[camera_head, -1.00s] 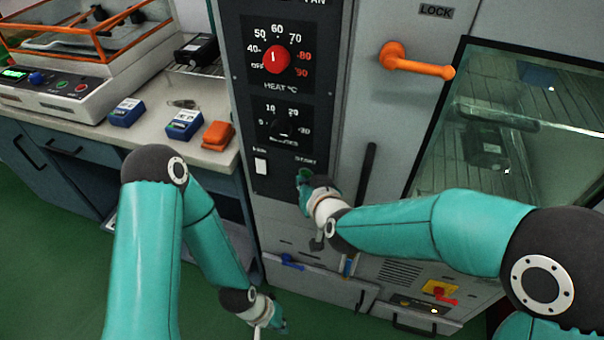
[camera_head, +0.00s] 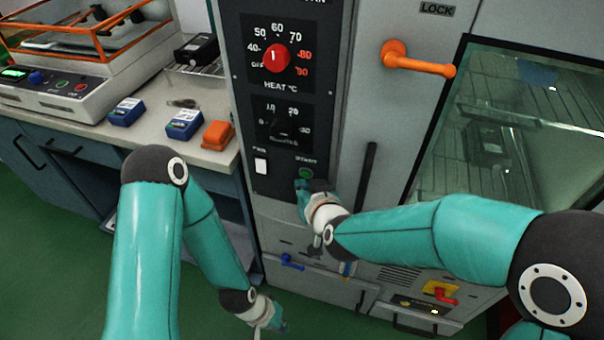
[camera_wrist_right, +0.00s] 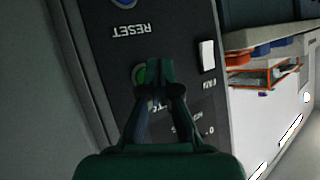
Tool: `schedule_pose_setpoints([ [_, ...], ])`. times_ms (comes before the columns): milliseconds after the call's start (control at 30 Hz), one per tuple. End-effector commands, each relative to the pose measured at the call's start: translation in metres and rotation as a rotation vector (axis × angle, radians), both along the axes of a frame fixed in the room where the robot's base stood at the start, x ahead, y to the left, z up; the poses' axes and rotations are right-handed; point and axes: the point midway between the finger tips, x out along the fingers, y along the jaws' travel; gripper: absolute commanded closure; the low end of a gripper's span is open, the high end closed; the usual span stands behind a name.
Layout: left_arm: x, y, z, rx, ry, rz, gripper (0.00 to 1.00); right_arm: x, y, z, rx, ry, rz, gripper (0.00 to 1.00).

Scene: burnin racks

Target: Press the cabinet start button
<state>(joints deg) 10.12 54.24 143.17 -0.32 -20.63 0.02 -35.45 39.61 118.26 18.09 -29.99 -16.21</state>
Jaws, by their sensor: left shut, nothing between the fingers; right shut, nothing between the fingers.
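The green start button (camera_head: 306,173) is on the dark control panel of the cabinet (camera_head: 228,60), under a small label. My right gripper (camera_head: 302,186) is shut and empty just below the button, with its tips close to the panel. In the right wrist view the green button (camera_wrist_right: 139,76) shows partly beside the shut fingertips (camera_wrist_right: 160,70), which hide part of it. Whether the tips touch the panel I cannot tell. My left gripper (camera_head: 277,318) is shut and empty, low in front of the cabinet's base.
A white rocker switch (camera_head: 261,165) is left of the button, and a small timer dial (camera_head: 283,126) and red heat knob (camera_head: 276,58) are above. A black vertical handle (camera_head: 367,175) is to the right. An orange door lever (camera_head: 418,63) sticks out at upper right.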

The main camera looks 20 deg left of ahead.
Motion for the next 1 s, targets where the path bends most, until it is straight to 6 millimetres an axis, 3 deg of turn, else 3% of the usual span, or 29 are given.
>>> schedule_pose_setpoints([
  [367, 0.000, 0.000, -0.001, 0.000, 0.000, 0.000, 1.00, -0.003, 0.000, 0.000, 0.000, -0.001, 0.000, 1.00],
  [800, 0.000, 0.000, -0.005, 0.000, 0.000, 0.000, 1.00, -0.044, 0.002, 0.000, 0.001, -0.001, 0.001, 1.00],
  [1000, 0.000, 0.000, -0.005, 0.000, 0.000, 0.000, 1.00, -0.050, 0.002, 0.000, 0.000, 0.000, 0.000, 1.00],
])
